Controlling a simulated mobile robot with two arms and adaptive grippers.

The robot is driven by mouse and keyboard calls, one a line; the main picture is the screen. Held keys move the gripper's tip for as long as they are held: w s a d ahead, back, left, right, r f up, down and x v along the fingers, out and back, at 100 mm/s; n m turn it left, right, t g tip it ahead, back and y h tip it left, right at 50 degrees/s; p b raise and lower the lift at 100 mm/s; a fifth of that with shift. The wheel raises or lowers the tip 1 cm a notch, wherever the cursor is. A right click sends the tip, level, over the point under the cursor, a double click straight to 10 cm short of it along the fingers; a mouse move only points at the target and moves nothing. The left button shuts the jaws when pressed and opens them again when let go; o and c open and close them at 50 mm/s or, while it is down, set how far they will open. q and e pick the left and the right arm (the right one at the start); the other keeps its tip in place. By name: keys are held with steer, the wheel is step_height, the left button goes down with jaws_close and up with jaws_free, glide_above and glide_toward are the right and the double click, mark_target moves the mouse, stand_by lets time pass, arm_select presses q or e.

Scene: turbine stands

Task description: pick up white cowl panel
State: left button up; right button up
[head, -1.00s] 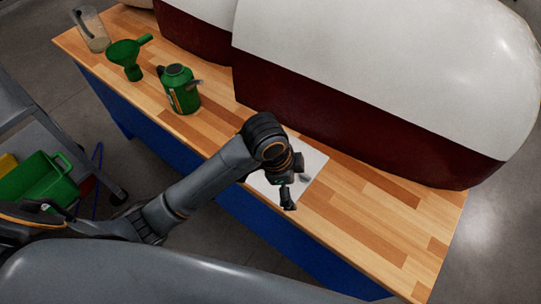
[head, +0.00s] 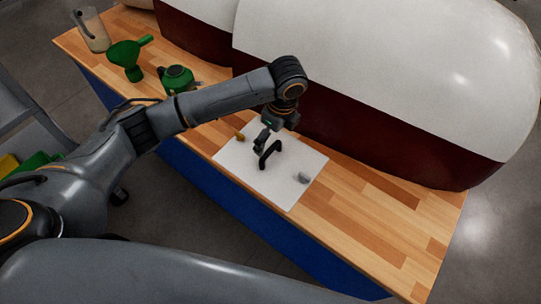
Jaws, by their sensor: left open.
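A flat white panel (head: 285,192) lies on the wooden workbench and appears to be the white cowl panel. A small yellow piece (head: 240,136) shows at its upper left edge and a small grey piece (head: 303,178) near its right side. My left gripper (head: 264,153) is open, pointing down over the upper middle of the panel. Its dark fingers hide part of the panel, and I cannot tell whether they touch it. My right gripper is not in view.
A large white and maroon housing (head: 380,75) stands along the bench's back. The wooden bench (head: 375,215) is clear right of the panel.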

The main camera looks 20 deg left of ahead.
mark_target(271, 149)
arm_select(q)
steer(key=shift+a+f, duration=0.1)
steer(key=shift+f, duration=0.85)
steer(key=shift+f+p, duration=0.3)
steer(key=shift+f, duration=0.3)
steer(key=f, duration=0.4)
steer(key=shift+a+f+p, duration=0.1)
steer(key=shift+a+p, duration=0.2)
steer(key=shift+p, duration=0.05)
steer(key=shift+w, duration=0.1)
steer(key=c, duration=1.4)
